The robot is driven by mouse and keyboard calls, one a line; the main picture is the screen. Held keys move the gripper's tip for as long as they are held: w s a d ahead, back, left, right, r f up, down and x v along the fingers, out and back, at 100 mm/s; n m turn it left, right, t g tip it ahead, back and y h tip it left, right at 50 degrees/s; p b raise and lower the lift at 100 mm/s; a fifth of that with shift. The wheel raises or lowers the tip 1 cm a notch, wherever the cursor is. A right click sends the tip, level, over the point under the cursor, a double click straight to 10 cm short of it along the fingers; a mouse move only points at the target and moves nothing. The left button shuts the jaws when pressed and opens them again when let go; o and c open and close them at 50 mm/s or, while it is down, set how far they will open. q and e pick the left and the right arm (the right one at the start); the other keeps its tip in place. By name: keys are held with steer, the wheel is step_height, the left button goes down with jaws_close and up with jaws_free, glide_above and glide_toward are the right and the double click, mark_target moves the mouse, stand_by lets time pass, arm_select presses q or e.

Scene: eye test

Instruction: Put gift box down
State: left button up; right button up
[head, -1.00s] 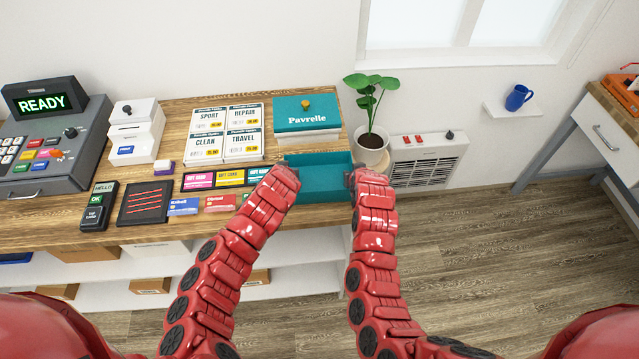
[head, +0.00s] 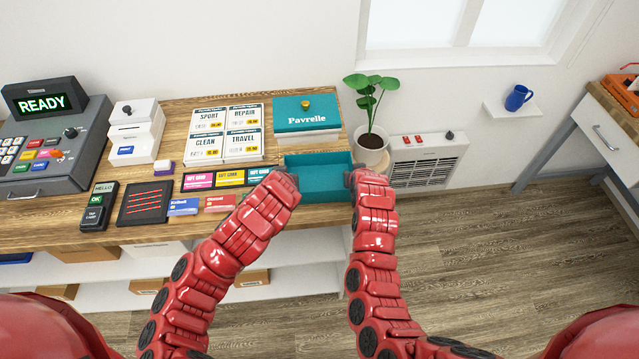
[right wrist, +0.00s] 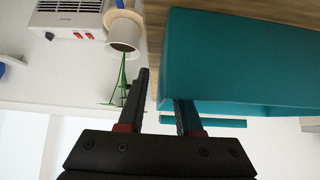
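The gift box (head: 318,182) is a teal open-topped box at the right end of the wooden counter, by its front edge. I cannot tell whether it rests on the counter or hangs just above it. My left gripper (head: 286,178) is at the box's left side; its fingers are too small to read. My right gripper (head: 353,180) is at the right side. In the right wrist view its fingers (right wrist: 163,92) stand apart around the edge of the teal box (right wrist: 235,60), with a gap beside the outer finger. A teal Pavrelle box with gold knob (head: 307,116) stands behind.
A potted plant (head: 371,140) stands close to the right of the box. A heater (head: 428,160) is on the wall beyond the counter's end.

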arm_select(q)
steer(key=shift+s+r, duration=0.15)
steer(key=shift+r, duration=0.1)
arm_select(e)
steer(key=shift+s+r, duration=0.1)
steer(key=v, duration=1.1)
steer(key=shift+s+r, duration=0.25)
steer(key=shift+r, duration=0.05)
